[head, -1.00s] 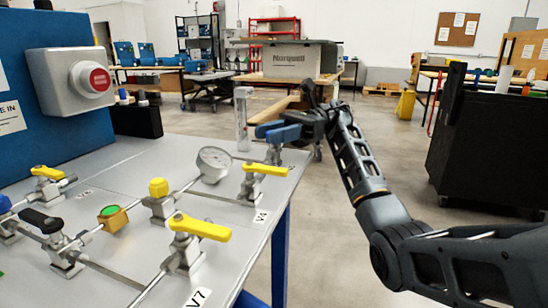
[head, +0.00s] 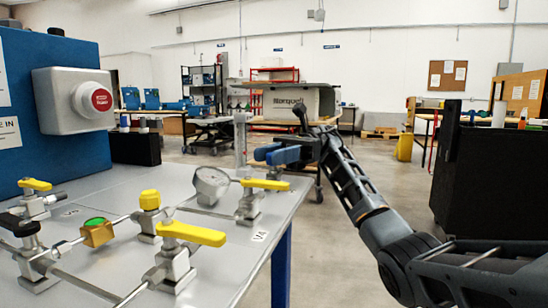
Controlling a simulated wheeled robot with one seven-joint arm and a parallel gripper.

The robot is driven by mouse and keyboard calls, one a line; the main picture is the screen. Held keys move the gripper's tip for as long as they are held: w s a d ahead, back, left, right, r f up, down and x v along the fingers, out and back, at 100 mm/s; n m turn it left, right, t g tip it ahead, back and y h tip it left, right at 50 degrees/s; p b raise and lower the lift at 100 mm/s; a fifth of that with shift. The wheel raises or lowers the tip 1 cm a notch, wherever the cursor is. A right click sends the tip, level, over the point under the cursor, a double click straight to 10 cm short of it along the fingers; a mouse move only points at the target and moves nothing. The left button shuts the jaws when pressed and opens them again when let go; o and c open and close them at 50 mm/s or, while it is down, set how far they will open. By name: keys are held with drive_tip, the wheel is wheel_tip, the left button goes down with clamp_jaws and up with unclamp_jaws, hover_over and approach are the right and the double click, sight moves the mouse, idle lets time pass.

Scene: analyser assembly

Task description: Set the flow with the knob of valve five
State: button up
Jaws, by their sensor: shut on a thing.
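My gripper (head: 268,154) is at the far right corner of the grey panel, its two blue fingers pointing left. It is shut at the top of a small metal valve body (head: 272,173), which I take for valve five; no label for it is readable. The knob itself is hidden by the fingers, so its turn cannot be seen. A clear upright tube (head: 240,135) stands just behind, to the left of the fingers. A round dial gauge (head: 211,181) sits on the pipe to the left.
Yellow lever valves stand nearer on the panel (head: 226,262): one by the V4 label (head: 260,235), one in front (head: 190,234). A yellow-capped valve (head: 150,202) and a green-topped brass block (head: 96,231) are left. A red-button box (head: 85,100) overlooks them.

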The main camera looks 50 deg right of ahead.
drive_tip(key=shift+a, duration=0.1)
drive_tip(key=o, duration=0.9)
drive_tip(key=shift+d+b, duration=0.5)
drive_tip(key=shift+d, duration=3.4)
